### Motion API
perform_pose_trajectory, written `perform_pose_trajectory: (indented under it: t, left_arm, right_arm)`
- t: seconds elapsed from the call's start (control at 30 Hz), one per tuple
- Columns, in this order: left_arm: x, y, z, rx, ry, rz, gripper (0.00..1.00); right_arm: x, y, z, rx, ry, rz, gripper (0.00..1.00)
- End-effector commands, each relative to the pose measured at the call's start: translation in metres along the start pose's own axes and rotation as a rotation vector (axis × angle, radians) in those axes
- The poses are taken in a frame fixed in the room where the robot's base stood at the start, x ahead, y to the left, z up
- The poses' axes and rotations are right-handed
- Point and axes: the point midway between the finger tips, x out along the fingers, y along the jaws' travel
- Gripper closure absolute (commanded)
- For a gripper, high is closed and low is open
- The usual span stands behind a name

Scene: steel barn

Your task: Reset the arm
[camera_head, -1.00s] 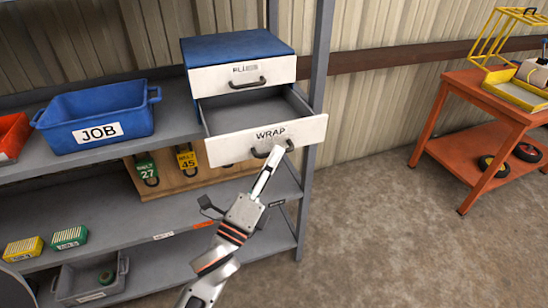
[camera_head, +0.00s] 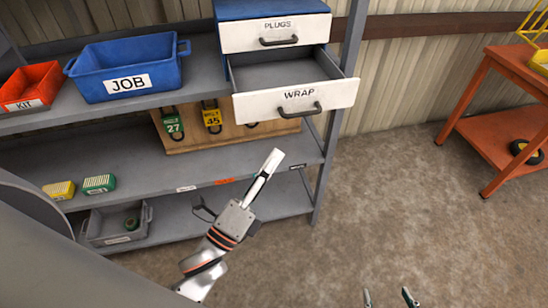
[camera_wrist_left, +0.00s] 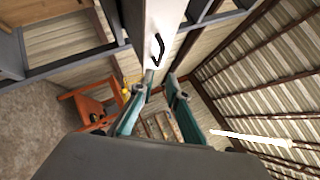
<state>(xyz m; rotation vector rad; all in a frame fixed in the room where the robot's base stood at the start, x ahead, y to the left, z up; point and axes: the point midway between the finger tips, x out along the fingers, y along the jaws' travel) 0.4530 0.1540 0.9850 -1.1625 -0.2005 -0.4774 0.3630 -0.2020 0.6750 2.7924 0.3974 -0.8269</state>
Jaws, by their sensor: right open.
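My left gripper (camera_head: 266,170) is below and left of the open WRAP drawer (camera_head: 318,97), apart from its dark handle (camera_head: 300,110). The left wrist view shows its two teal-padded fingers (camera_wrist_left: 157,88) spread with nothing between them. The drawer handle (camera_wrist_left: 158,48) shows beyond the fingertips there. My right gripper (camera_head: 388,298) is at the bottom edge, with two fingertips apart; the rest of it is out of view. The WRAP drawer is pulled out and looks empty where its inside shows. The PLUGS drawer (camera_head: 275,33) above it is shut.
The grey shelf (camera_head: 195,117) holds a blue JOB bin (camera_head: 130,70) and a red KIT bin (camera_head: 30,88). An orange cart (camera_head: 500,105) stands at right. The floor (camera_head: 390,195) between is clear.

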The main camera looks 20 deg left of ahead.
Motion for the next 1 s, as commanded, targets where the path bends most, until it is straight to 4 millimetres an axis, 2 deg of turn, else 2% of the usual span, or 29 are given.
perform_pose_trajectory:
  t: [0.33, 0.47, 0.67, 0.8, 1.0]
  left_arm:
    - [0.0, 0.002, 0.0, -0.011, 0.001, 0.006, 0.85]
    - [-0.008, 0.021, -0.003, -0.134, 0.004, 0.068, 0.85]
    - [-0.043, 0.09, -0.019, -0.596, -0.033, 0.315, 0.85]
    - [-0.084, 0.141, -0.036, -0.957, -0.124, 0.519, 0.85]
    - [-0.152, 0.199, -0.064, -1.403, -0.339, 0.791, 0.85]
  right_arm:
    - [0.0, 0.0, 0.0, 0.001, 0.001, 0.0, 0.36]
    - [0.0, 0.0, -0.001, 0.001, 0.001, 0.0, 0.36]
    - [0.0, -0.001, -0.001, 0.001, 0.001, 0.0, 0.36]
    - [0.0, -0.001, -0.001, 0.001, 0.001, 0.0, 0.36]
    - [0.0, 0.0, -0.001, 0.001, 0.001, 0.0, 0.36]
